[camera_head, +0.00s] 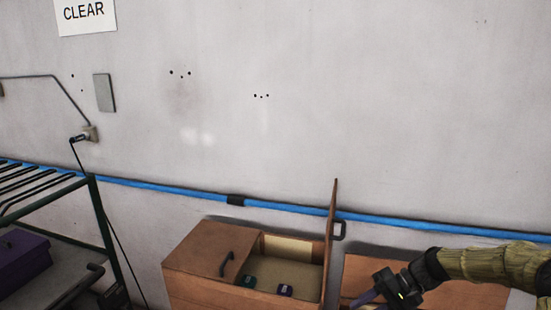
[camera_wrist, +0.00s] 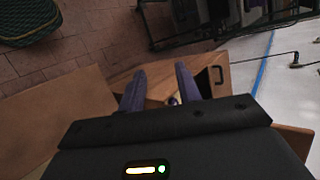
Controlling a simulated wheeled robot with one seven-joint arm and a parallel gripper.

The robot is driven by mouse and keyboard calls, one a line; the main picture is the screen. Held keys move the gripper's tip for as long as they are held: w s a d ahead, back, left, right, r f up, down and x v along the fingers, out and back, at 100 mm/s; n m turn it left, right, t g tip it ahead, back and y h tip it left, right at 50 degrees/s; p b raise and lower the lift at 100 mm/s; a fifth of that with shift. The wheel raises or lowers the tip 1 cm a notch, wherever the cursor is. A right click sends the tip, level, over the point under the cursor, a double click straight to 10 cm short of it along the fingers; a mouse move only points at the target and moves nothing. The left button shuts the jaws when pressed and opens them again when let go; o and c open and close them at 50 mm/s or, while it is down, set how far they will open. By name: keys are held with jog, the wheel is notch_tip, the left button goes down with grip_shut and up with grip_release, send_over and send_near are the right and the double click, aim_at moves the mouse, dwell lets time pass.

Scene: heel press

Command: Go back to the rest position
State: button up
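My gripper (camera_head: 364,299) is at the lower right of the head view, over a wooden surface and to the right of a wooden box. In the wrist view my gripper (camera_wrist: 160,82) shows two purple fingers spread apart with nothing held between them. The wooden box (camera_head: 205,250) has a raised lid (camera_head: 331,240) on its right side and a closed left part with a dark handle (camera_head: 227,264). Inside the open part lie a small dark green item (camera_head: 249,281) and a small purple item (camera_head: 285,290).
A wooden surface (camera_head: 362,268) lies under my arm, right of the lid. A dark green metal rack (camera_head: 105,225) with a purple box (camera_head: 22,262) stands at the left. A blue pipe (camera_head: 180,191) runs along the wall behind. The wrist view shows tiled floor (camera_wrist: 90,45).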

jog(key=s+a+f+n+h, duration=0.1)
jog(key=s+a+f+h, duration=0.2)
jog(key=s+a+h, duration=0.35)
jog(key=s+r+n+t+h, duration=0.1)
jog(key=s+r+t+h, duration=0.2)
jog(key=s, duration=0.5)
jog(key=shift+s+r+n+h, duration=0.15)
jog(key=shift+n+h, duration=0.25)
jog(key=shift+h, duration=0.05)
jog(key=shift+a, duration=0.1)
jog(key=shift+a, duration=0.1)
